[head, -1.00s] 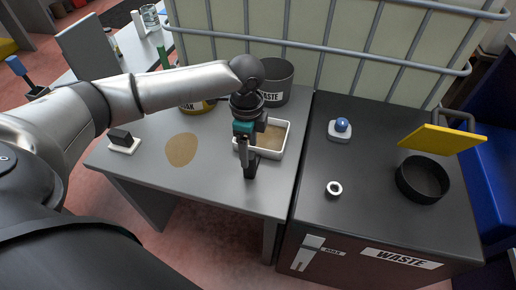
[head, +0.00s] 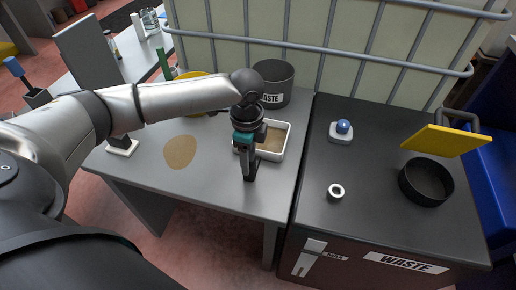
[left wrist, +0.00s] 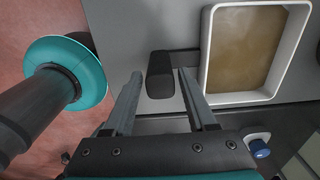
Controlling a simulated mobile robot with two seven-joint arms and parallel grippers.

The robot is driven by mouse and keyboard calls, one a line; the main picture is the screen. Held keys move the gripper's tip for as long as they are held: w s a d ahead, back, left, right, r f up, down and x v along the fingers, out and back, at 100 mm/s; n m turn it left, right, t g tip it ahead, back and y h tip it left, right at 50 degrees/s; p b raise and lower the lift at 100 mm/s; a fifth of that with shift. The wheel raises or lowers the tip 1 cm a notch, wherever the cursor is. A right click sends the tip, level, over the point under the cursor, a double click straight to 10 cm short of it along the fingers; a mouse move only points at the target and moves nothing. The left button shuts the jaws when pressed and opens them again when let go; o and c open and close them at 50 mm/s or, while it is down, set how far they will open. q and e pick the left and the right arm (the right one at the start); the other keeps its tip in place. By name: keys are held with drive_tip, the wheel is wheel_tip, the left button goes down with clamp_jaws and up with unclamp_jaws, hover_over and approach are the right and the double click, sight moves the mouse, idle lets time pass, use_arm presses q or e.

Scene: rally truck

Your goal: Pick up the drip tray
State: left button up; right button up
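The drip tray (head: 272,157) is a white-rimmed rectangular tray with brown liquid in it, on the grey table near its right edge. In the left wrist view the tray (left wrist: 240,98) is at the upper right, and a dark bar joins it to a black block handle (left wrist: 160,75). My left gripper (head: 247,176) is at the near left side of the tray, partly covering it and the handle in the head view. In the left wrist view its fingers (left wrist: 160,80) are open, apart on either side of the handle. Contact cannot be told. My right gripper is not in view.
A grey waste bin (head: 273,84) stands behind the tray, before a caged tank (head: 340,45). A brown puddle (head: 180,151) and a white-based black block (head: 122,145) are on the table. A dark cabinet (head: 340,240) holds a black round pan (head: 426,184), a white ring and a blue knob.

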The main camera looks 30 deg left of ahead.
use_arm(q)
clamp_jaws()
idle(1.1)
